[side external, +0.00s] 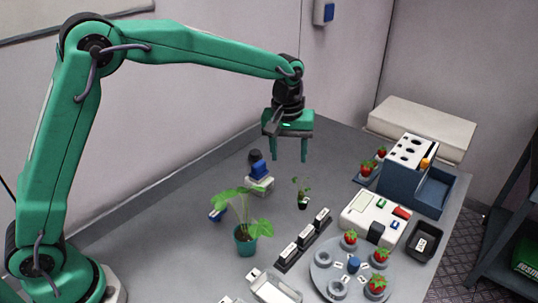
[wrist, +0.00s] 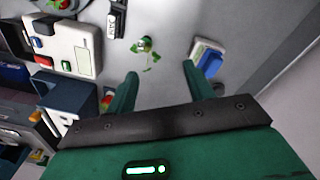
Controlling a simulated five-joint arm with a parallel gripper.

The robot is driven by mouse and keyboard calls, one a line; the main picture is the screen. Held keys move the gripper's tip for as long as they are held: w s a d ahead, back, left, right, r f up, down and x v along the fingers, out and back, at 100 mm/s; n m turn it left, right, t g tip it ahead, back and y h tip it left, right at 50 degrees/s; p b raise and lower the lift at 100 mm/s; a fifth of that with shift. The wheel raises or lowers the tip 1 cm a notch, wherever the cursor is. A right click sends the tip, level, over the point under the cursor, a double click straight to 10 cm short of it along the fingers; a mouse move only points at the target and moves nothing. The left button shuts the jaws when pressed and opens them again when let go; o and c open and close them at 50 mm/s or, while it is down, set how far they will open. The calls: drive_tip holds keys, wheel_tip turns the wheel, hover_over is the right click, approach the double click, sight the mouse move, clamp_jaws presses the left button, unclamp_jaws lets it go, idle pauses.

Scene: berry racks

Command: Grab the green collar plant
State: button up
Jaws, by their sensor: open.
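A small plant (side external: 303,194) with thin leaves and a dark pot stands on the grey table, below and slightly right of my gripper in the side view. In the wrist view this small plant (wrist: 147,45) shows green around its base, which looks like a collar, and it lies a little beyond my fingertips. My gripper (side external: 292,157) hangs above the table with its fingers pointing down. In the wrist view my gripper (wrist: 160,72) has its fingers spread apart with nothing between them.
A larger leafy plant in a teal pot (side external: 245,241) stands nearer the arm. A blue-and-white device (side external: 259,178) is left of the small plant. A row of labelled blocks (side external: 303,239), a round berry tray (side external: 325,268), a white instrument (side external: 366,216) and a blue rack (side external: 430,188) lie to the right.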

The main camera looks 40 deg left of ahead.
drive_tip(key=n, duration=0.1)
approach(304, 199)
drive_tip(key=shift+w+d+g, duration=0.1)
drive_tip(key=shift+w+g, duration=0.15)
drive_tip(key=shift+g, duration=0.15)
drive_tip(key=shift+f, duration=1.35)
drive_tip(key=shift+f, duration=0.1)
drive_tip(key=shift+f, duration=2.5)
drive_tip(key=c, duration=1)
